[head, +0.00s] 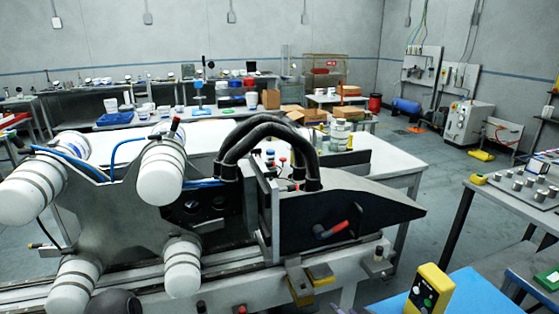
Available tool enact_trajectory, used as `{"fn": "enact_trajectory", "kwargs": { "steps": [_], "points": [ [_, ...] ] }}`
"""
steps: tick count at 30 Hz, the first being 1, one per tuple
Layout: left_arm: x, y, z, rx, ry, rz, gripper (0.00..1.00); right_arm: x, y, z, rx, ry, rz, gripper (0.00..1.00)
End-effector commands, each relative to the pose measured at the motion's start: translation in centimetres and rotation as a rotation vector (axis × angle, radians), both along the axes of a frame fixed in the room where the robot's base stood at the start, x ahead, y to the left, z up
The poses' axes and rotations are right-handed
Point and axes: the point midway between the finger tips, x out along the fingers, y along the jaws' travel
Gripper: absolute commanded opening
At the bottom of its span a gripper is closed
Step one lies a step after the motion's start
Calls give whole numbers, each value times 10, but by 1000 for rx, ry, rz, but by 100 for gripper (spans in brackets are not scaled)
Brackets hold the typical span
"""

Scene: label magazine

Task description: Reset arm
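A large machine with a grey plate (135,215) and several white cylinders (163,172) fills the left and centre foreground. Thick black hoses (262,130) arch over its middle. A dark wedge-shaped housing (350,203) points right, with a red-tipped handle (331,230) on its near side. I cannot tell which part is the arm of the task. A dark rounded shape (115,303) shows at the bottom edge; I cannot tell what it is. Neither of my grippers is in view.
A yellow control box (429,290) stands on a blue surface (478,294) at lower right. A table (510,195) with metal knobs is at right. A white table (395,158) lies behind the machine. Clear floor (440,180) shows between the tables.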

Motion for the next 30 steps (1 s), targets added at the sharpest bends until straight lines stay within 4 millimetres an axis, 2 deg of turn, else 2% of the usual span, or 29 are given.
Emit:
{"fn": "enact_trajectory", "kwargs": {
  "steps": [3, 8, 15, 21, 24, 27, 30],
  "points": [
    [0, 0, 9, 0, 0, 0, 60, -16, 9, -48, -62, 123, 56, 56],
    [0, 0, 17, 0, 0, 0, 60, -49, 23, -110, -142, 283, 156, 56],
    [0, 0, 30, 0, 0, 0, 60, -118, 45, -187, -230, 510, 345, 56],
    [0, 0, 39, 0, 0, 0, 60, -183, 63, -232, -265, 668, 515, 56],
    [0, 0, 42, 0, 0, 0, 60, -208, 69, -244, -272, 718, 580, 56],
    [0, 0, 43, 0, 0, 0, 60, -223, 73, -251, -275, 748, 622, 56],
    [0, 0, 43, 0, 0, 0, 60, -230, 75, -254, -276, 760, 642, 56]
  ]
}}
